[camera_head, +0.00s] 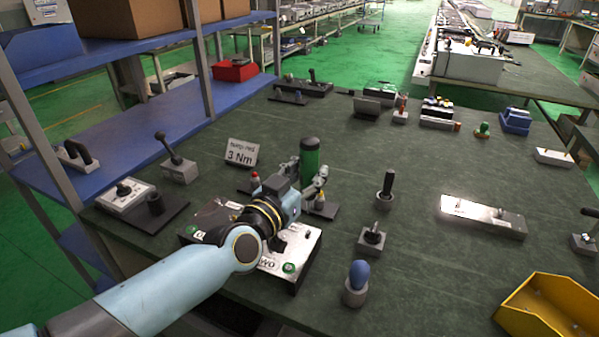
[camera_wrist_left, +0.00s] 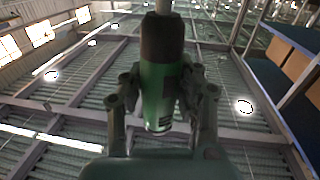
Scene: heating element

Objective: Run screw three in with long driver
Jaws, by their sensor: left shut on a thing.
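The driver, a green cylinder with a dark top (camera_head: 309,158), stands roughly upright in my left gripper (camera_head: 316,183). The left wrist view shows its green and black body (camera_wrist_left: 163,85) between the fingers (camera_wrist_left: 160,95), with a grey shaft at the upper edge. The lower end of the driver is hidden in the head view. A light, metallic-looking panel (camera_head: 303,250) with green round marks lies under and beside my left wrist, partly covered by it. I cannot make out screw three or whether the driver touches anything. My right gripper is not in view.
A "3 Nm" sign (camera_head: 242,152) stands left of the gripper. A blue-knobbed tool (camera_head: 358,275), a black-handled tool (camera_head: 385,187) and a metal plate (camera_head: 484,216) are to the right. A yellow bin (camera_head: 550,308) is at front right.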

